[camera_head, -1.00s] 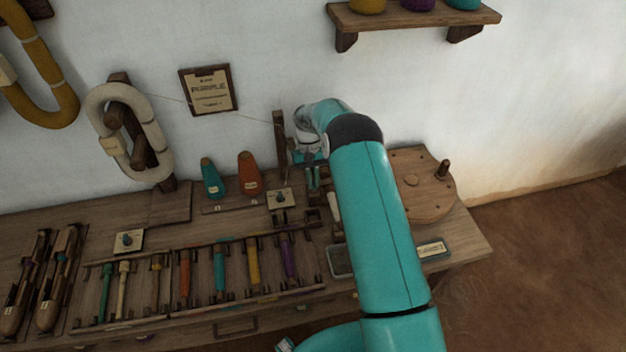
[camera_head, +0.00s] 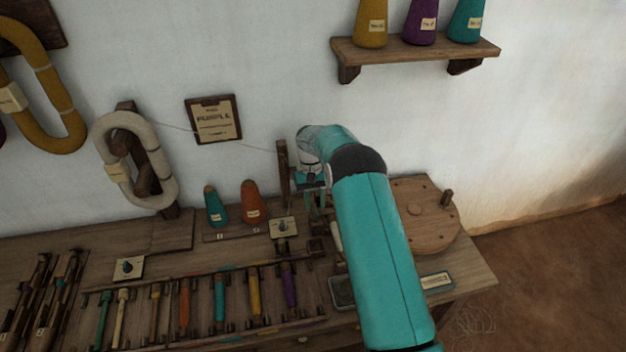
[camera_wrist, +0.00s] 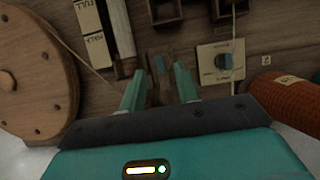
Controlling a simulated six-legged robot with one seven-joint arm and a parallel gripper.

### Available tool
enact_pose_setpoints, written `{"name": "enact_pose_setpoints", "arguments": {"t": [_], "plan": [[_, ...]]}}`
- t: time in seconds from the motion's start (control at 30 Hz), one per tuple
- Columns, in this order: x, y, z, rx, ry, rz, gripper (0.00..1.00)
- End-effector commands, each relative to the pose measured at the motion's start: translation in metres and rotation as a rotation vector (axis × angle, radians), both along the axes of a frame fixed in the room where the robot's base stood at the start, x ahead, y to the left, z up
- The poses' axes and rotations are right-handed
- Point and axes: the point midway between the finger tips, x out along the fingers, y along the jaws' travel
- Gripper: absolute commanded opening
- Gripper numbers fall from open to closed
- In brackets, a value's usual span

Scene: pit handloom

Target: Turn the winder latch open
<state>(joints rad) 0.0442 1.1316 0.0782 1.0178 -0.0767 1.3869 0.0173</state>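My gripper (camera_wrist: 160,68) is open, with its two teal fingers apart above the bench. A small dark wooden piece (camera_wrist: 160,78) shows between the fingers; I cannot tell whether it is the winder latch or whether the fingers touch it. A pale plate with a teal turning knob (camera_wrist: 222,62) lies just right of the fingers in the wrist view. This plate (camera_head: 284,228) also shows in the head view, left of my gripper (camera_head: 316,204). The round wooden winder wheel (camera_wrist: 35,75) is at the left of the wrist view. In the head view my arm partly covers the wheel (camera_head: 432,222).
An upright post (camera_head: 284,168) stands close beside my gripper. An orange cone (camera_head: 252,203) and a teal cone (camera_head: 214,207) stand left of it. A rack of coloured bobbins (camera_head: 220,297) fills the front. A wall shelf (camera_head: 415,50) holds cones above.

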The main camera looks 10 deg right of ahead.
Motion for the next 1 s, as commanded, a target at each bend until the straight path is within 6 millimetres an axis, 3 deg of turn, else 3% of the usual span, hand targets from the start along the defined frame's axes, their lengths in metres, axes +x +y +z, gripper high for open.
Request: {"name": "enact_pose_setpoints", "arguments": {"t": [0.3, 0.5, 1.0], "plan": [[0.029, 0.000, 0.066, -0.001, -0.005, 0.000, 0.32], [0.040, 0.001, 0.094, -0.001, -0.003, 0.000, 0.32], [0.042, 0.001, 0.103, -0.001, -0.001, 0.001, 0.32]]}}
